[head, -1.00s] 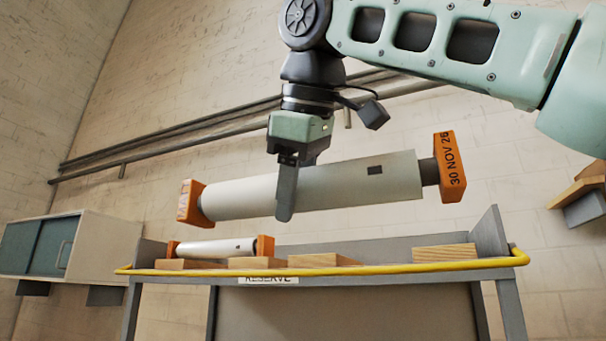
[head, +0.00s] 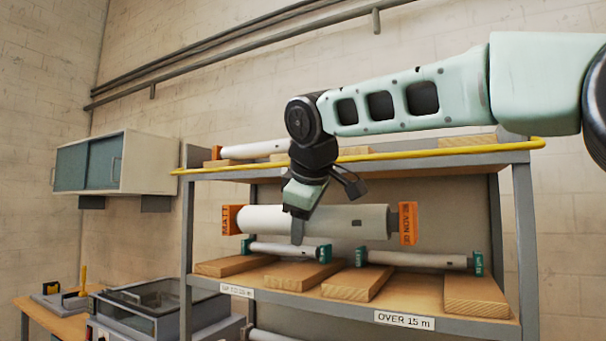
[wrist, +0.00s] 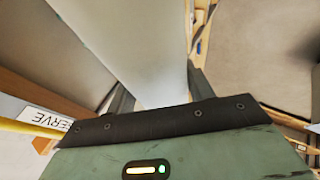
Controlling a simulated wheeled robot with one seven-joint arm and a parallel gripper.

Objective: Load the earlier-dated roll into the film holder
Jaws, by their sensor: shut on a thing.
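My gripper (head: 298,228) is shut on a large white roll (head: 345,221) near its middle. The roll is level, held in front of the rack between its top and middle shelves. Its left orange end block (head: 231,219) reads MATT. Its right orange end block (head: 407,223) carries a date, hard to read now; a second ago it read 30 NOV 25. In the wrist view the white roll (wrist: 135,45) runs between the fingers. I cannot make out the film holder for certain.
Two thinner teal-ended rolls (head: 283,249) (head: 420,260) lie on wooden blocks on the middle shelf, labelled OVER 15 m (head: 404,320) at right. An orange-ended roll (head: 255,149) lies on top behind the yellow rail (head: 350,157). A clear-lidded grey machine (head: 160,303) stands lower left.

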